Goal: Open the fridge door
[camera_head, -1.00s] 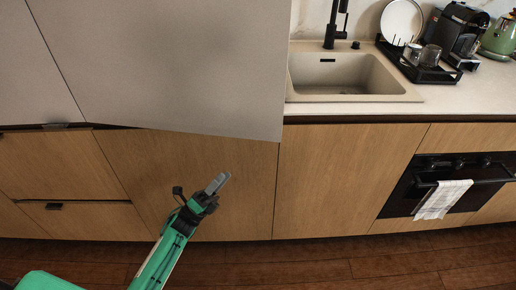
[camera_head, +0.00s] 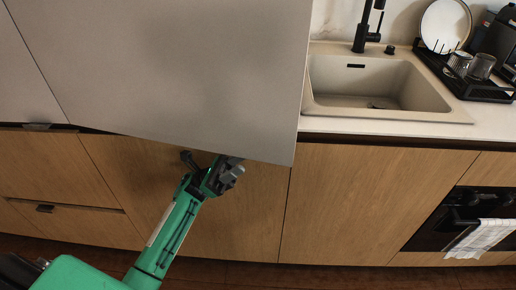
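The fridge door appears to be the large grey panel (camera_head: 180,70) at the upper left in the head view. Its lower edge slants down to the right and stands out from the wooden fronts, with a dark gap at its lower left, so it looks ajar. My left gripper (camera_head: 229,175) is at that lower edge, towards its right end. Part of it overlaps the edge in the picture; I cannot tell whether it touches the door. Its fingers are bunched and partly dark, so their opening is unclear. My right gripper is not in view.
A second grey panel (camera_head: 22,85) is at the far left, with a small dark handle below. Wooden cabinet fronts (camera_head: 370,205) run beneath. A sink (camera_head: 375,85), a black dish rack (camera_head: 465,80) and an oven with a towel (camera_head: 482,238) are on the right.

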